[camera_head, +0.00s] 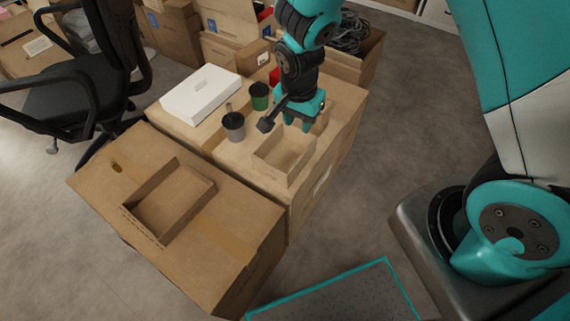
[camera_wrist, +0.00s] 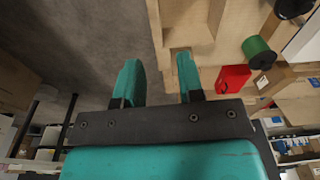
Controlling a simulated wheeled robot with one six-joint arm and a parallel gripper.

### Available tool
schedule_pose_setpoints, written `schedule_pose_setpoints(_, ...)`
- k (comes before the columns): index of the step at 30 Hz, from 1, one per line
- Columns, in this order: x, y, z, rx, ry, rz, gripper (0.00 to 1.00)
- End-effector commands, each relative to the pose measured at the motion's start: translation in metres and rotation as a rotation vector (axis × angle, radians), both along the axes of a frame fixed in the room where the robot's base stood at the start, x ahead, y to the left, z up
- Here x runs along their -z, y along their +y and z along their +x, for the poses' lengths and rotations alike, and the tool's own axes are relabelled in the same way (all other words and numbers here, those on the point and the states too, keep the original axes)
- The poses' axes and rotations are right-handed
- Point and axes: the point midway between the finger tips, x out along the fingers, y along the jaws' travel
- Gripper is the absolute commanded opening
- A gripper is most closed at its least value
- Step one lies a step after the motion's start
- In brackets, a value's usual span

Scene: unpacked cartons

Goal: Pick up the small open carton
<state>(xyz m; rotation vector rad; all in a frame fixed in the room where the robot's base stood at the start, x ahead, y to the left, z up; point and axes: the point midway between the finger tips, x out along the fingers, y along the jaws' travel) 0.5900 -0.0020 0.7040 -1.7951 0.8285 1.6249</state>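The small open carton (camera_head: 270,163) is a shallow, empty-looking brown box. It stands on a large closed carton (camera_head: 295,205) in the middle of the head view. My gripper (camera_head: 298,122) points down just beyond its far side, apart from it as far as I can tell. In the wrist view, my gripper (camera_wrist: 157,60) has its two teal fingers spread with nothing between them. Open brown cardboard (camera_wrist: 190,22) shows at the top there, beyond the right finger; it may be the small carton.
A larger open carton (camera_head: 146,226) lies on the closed carton (camera_head: 95,178) at left. A chair (camera_head: 70,95) stands at left.

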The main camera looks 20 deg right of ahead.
Motion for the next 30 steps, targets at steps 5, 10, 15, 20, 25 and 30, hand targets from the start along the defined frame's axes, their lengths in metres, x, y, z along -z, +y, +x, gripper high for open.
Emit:
schedule_pose_setpoints(5, 0.032, -0.007, 0.004, 0.068, -0.008, -0.026, 0.35)
schedule_pose_setpoints(10, 0.066, -0.011, 0.006, 0.074, -0.004, -0.028, 0.35)
schedule_pose_setpoints(15, 0.105, -0.015, 0.008, 0.073, -0.005, -0.028, 0.35)
schedule_pose_setpoints(20, 0.133, -0.018, 0.011, 0.072, -0.006, -0.027, 0.35)
schedule_pose_setpoints(25, 0.145, -0.019, 0.012, 0.071, -0.008, -0.026, 0.35)
schedule_pose_setpoints(30, 0.165, -0.023, 0.013, 0.071, -0.007, -0.026, 0.35)
